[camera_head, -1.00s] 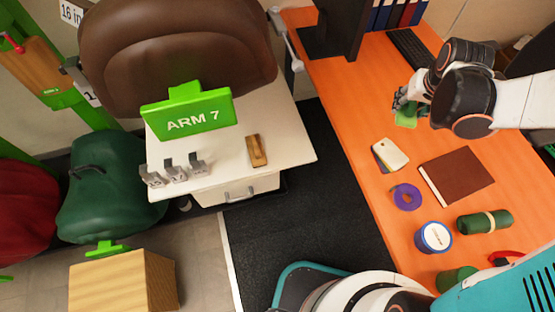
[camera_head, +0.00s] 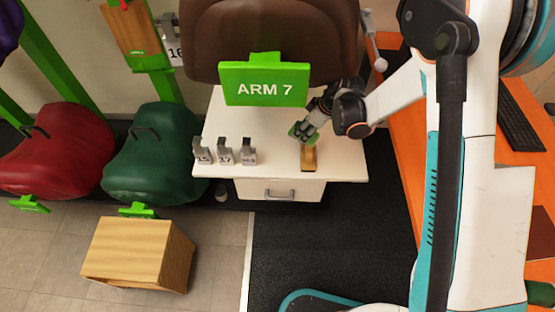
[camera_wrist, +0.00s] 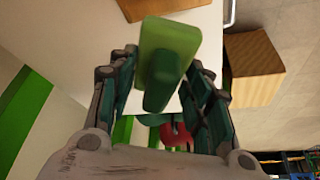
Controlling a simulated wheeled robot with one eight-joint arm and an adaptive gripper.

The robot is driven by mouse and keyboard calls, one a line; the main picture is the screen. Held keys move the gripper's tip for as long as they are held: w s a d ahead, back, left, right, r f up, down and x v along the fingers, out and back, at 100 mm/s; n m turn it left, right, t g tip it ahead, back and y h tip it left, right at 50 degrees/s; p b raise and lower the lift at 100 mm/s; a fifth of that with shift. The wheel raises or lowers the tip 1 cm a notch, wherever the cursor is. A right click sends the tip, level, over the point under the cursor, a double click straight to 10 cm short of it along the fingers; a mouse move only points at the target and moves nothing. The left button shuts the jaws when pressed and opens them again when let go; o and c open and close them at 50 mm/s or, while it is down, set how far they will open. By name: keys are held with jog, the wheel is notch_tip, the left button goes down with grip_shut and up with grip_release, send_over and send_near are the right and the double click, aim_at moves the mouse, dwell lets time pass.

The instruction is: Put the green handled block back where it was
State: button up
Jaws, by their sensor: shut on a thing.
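The green handled block (camera_head: 299,133) is in my gripper (camera_head: 305,127), above the white cabinet top (camera_head: 345,155). In the wrist view the green block (camera_wrist: 168,42) sits between my two fingers (camera_wrist: 163,75), its handle towards my palm. The fingers are closed in on the handle; the exact contact is hard to see. In the head view the block is just above and left of a small wooden block (camera_head: 309,159) on the cabinet. I cannot tell whether the green block touches anything below.
Several grey numbered pieces (camera_head: 223,153) stand at the cabinet's left front. A green ARM 7 sign (camera_head: 264,82) and a brown saddle (camera_head: 265,35) are behind. A wooden box (camera_head: 130,250) and green saddle (camera_head: 155,160) are at left. The orange desk (camera_head: 410,165) is at right.

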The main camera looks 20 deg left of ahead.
jog(key=s+a+f+n, duration=0.1)
jog(key=s+a+f, duration=0.15)
jog(key=a, duration=0.65)
jog(key=shift+n+g, duration=0.3)
jog(key=f+b, duration=0.1)
jog(key=f, duration=0.2)
jog(key=f+b, duration=0.2)
jog(key=f, duration=0.2)
jog(key=f+b, duration=0.1)
jog(key=f, duration=0.2)
jog(key=shift+w+f, duration=0.2)
jog(key=shift+w, duration=0.05)
jog(key=shift+f, duration=0.15)
jog(key=o, duration=1)
jog(key=p+v, duration=0.4)
jog(key=v, duration=0.8)
jog(key=shift+d, duration=0.15)
